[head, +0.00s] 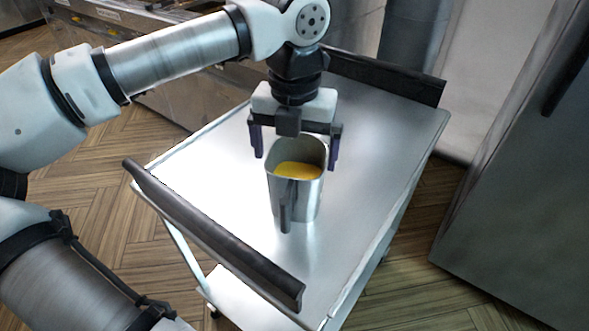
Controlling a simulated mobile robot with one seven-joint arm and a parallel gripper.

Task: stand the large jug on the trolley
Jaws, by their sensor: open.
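The large jug (310,198) is a metal vessel with a dark handle on its near side and yellow contents visible inside. It appears upright on the bare metal top of the trolley (385,140), around the middle. My gripper (295,155) is open above the jug, its two dark fingers apart on the left and right of the jug's rim. I see gaps between the fingers and the jug, so it does not appear held. My gripper's body hides part of the trolley top behind the jug.
The trolley has a dark raised bar (215,232) at its near left end and another (385,78) at the far end. A grey cabinet (520,180) stands close on the right. The trolley top around the jug is clear. Wooden floor (95,205) shows at left.

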